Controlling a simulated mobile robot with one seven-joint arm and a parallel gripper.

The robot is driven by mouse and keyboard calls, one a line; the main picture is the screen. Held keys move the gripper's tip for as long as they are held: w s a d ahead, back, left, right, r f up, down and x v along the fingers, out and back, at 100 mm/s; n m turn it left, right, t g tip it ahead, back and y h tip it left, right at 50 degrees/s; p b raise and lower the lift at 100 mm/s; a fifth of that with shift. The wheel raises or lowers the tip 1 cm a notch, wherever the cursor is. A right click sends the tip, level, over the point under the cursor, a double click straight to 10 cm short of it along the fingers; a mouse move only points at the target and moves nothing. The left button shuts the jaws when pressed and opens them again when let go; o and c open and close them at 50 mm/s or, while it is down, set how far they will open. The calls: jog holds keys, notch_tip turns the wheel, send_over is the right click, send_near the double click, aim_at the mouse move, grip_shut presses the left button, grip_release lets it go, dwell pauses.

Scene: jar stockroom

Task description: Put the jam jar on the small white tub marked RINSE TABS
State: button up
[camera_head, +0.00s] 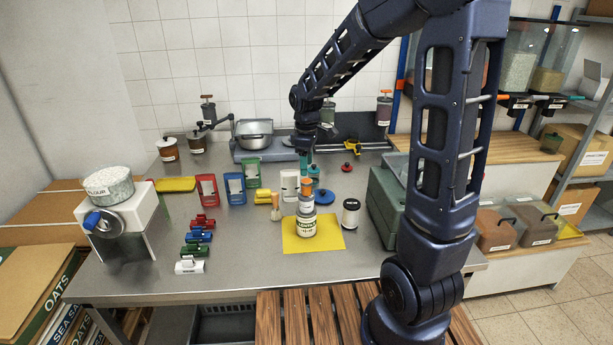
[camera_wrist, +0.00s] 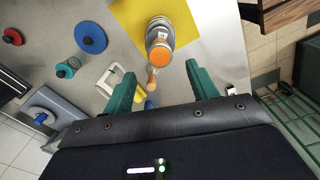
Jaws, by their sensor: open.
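A small jar with an orange lid (camera_head: 306,205) stands upright on top of a white labelled tub (camera_head: 306,226), which sits on a yellow mat (camera_head: 330,238). The labels are too small to read surely; I take these for the jam jar and the RINSE TABS tub. In the wrist view the orange lid of the jar (camera_wrist: 160,52) shows from above, with the tub mostly hidden under it. My gripper (camera_wrist: 162,88) is open, its green fingers apart with nothing held between them. The jar is beyond the fingertips, and I see no finger touching it.
A white canister with a black lid (camera_head: 350,214) stands right of the mat. A wooden-handled tool (camera_head: 275,210) stands left of the stack. Blue (camera_head: 323,196) and red (camera_head: 347,168) knobbed discs lie behind. Coloured clips (camera_head: 195,237) line the left; a green box (camera_head: 385,200) stands right.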

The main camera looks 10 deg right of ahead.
aim_at(307, 181)
notch_tip(307, 181, up, 3)
jog(key=shift+f, duration=0.2)
jog(key=s+d+r+m+t, duration=0.2)
jog(key=s+d+r+m, duration=0.2)
jog(key=s+d+m, duration=0.3)
jog(key=s+d+r+m+t, duration=0.2)
jog(key=s+d+r+m, duration=0.3)
jog(key=s+d, duration=0.7)
jog(key=shift+s+r+m+t, duration=0.3)
jog(key=shift+s+m, duration=0.25)
jog(key=shift+m, duration=0.65)
